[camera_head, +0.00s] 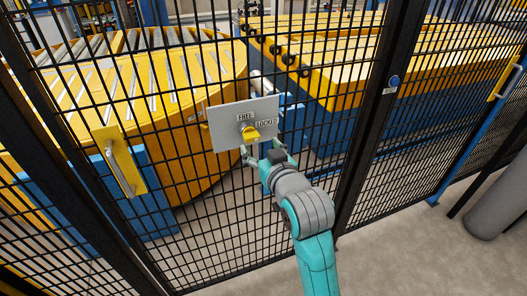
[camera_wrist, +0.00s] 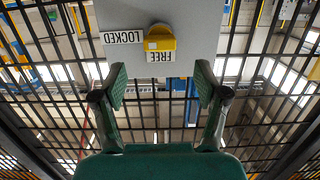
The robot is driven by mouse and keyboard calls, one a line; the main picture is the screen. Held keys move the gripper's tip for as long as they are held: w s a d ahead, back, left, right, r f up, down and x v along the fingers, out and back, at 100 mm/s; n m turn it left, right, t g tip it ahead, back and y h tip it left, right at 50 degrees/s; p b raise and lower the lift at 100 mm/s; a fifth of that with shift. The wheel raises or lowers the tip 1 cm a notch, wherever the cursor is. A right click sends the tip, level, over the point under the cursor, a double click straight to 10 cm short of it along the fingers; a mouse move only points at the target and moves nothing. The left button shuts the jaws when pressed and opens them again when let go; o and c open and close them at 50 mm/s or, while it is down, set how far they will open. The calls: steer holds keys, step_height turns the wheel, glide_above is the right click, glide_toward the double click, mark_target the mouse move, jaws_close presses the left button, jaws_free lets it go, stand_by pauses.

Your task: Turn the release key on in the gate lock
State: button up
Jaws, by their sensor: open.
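The gate lock is a grey plate (camera_head: 225,125) on the mesh, with a FREE label at the top and a LOCKED label at the right in the head view. The plate (camera_wrist: 205,18) appears upside down in the wrist view. The yellow release key (camera_head: 251,134) sits in the plate's middle; it also shows in the wrist view (camera_wrist: 160,40). I cannot tell for certain which label it points to. My gripper (camera_head: 263,150) is just below the key, open and empty. In the wrist view its two fingers (camera_wrist: 161,82) are spread, with the key beyond and between them, apart from both.
A black mesh fence surrounds the lock, with a dark post (camera_head: 377,110) to the right. A yellow plate with a handle (camera_head: 120,160) is at the left. Yellow roller conveyors (camera_head: 190,75) stand behind the mesh. The floor before the fence at the right is clear except a grey cylinder (camera_head: 495,205).

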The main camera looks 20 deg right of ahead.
mark_target(254, 139)
steer(key=w, duration=0.3)
steer(key=w+f, duration=0.1)
steer(key=w, duration=0.5)
steer(key=shift+f, duration=0.2)
jaws_close()
steer(key=m+y, duration=0.1)
steer(key=m, duration=0.3)
steer(key=shift+d, duration=0.1)
steer(key=shift+f+m, duration=0.1)
steer(key=shift+m, duration=0.5)
